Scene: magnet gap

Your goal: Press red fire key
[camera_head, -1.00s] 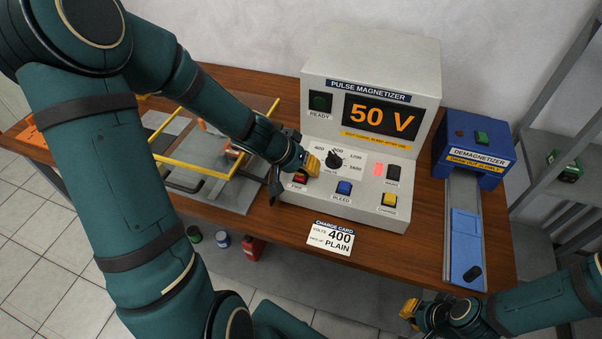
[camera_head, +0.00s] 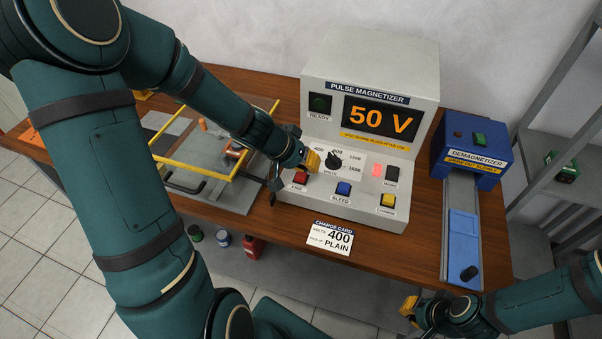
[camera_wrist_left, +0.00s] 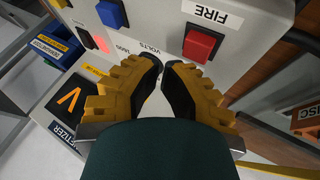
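The red FIRE key (camera_head: 301,177) is on the sloped front panel of the pulse magnetizer (camera_head: 323,62). It also shows at the top of the left wrist view (camera_wrist_left: 201,43), uncovered and standing out of its socket. My left gripper (camera_head: 312,161) is just above and behind the key, apart from it. Its yellow fingertips are together or nearly so, with nothing between them. The magnetizer's display (camera_head: 379,117) reads 50 V and the READY lamp (camera_head: 319,103) is dark. My right gripper (camera_head: 408,307) is at the bottom right, off the table; its fingers are too small to judge.
The blue BLEED key (camera_head: 343,188), yellow CHARGE key (camera_head: 388,200) and VOLTS knob (camera_head: 333,160) are close by. A charge card (camera_head: 330,238) reads 400 volts, PLAIN. A yellow-framed fixture (camera_head: 215,165) stands left, the blue demagnetizer (camera_head: 474,148) right.

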